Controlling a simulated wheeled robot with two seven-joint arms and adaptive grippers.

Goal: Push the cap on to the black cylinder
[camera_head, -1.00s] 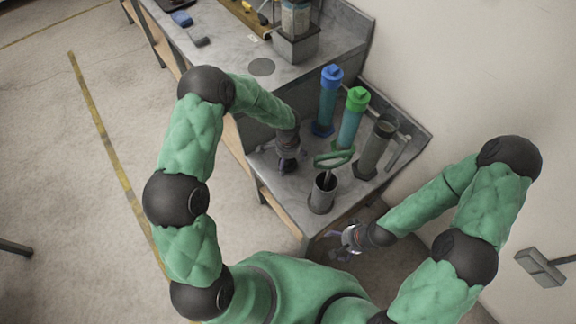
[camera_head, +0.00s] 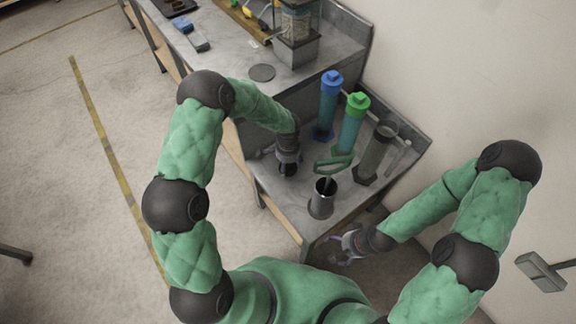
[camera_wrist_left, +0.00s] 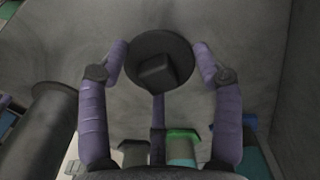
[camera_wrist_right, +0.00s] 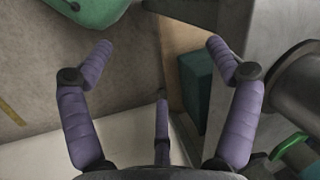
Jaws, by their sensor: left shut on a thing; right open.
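The black cap, a round disc with a square knob, shows in the left wrist view (camera_wrist_left: 160,58). My left gripper (camera_head: 287,168) is shut on it, with purple fingers at its rim (camera_wrist_left: 160,65), low over the left part of the low bench. Whether the cap touches the bench is unclear. The dark, uncapped cylinder (camera_head: 377,152) stands upright at the bench's right, to the right of my left gripper. My right gripper (camera_head: 347,246) is open and empty beyond the bench's front edge; its spread fingers show in the right wrist view (camera_wrist_right: 161,55).
A blue-capped cylinder (camera_head: 328,105) and a green-capped cylinder (camera_head: 351,125) stand left of the dark one. A grey pot (camera_head: 322,200) holding a green-handled tool (camera_head: 333,162) stands in front. The higher bench (camera_head: 235,55) lies behind; a wall is at right.

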